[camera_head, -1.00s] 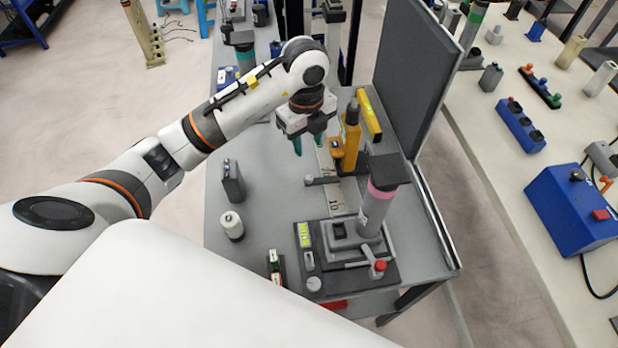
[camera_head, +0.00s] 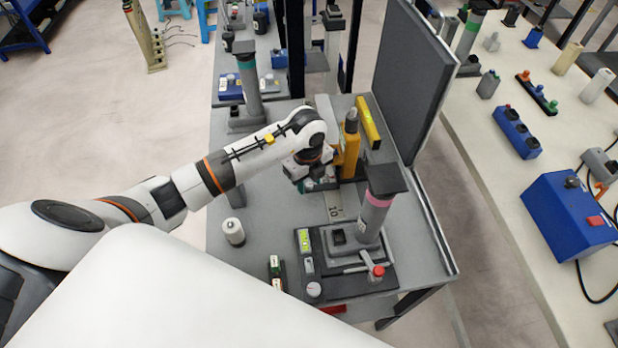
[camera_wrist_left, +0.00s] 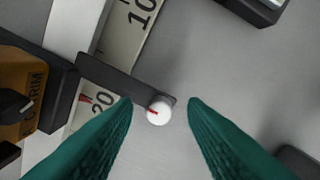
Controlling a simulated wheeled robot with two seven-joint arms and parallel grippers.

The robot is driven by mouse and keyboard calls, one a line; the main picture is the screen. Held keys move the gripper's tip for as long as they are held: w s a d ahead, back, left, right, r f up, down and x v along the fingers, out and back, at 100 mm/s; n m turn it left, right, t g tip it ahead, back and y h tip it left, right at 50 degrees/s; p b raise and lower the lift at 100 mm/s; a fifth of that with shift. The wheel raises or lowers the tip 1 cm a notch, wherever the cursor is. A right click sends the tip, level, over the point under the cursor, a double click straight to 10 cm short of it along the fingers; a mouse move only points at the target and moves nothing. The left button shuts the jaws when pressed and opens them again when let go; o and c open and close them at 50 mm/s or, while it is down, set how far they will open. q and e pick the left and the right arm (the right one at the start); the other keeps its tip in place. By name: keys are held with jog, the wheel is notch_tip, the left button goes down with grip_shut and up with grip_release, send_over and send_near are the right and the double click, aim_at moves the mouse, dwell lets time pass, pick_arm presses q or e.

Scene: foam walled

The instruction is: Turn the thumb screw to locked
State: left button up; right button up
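The thumb screw is a small white round knob with a red mark (camera_wrist_left: 159,111) in the left wrist view. It sits at the end of a dark bar (camera_wrist_left: 115,77) that lies across a ruler strip (camera_wrist_left: 125,25). My left gripper (camera_wrist_left: 160,122) is open; its green fingers lie either side of the knob, with visible gaps between. In the head view my left gripper (camera_head: 318,184) is low over the table beside the yellow trimmer (camera_head: 351,146), and it hides the knob. The trimmer also shows in the wrist view (camera_wrist_left: 22,85). My right gripper is not in view.
A dark base with a pink-ringed grey column (camera_head: 374,216) stands to the right on the grey table (camera_head: 268,215). A white spool (camera_head: 233,232) stands at left. A tall dark panel (camera_head: 412,80) rises behind the table's right edge.

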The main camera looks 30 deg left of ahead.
pick_arm(q)
grip_shut()
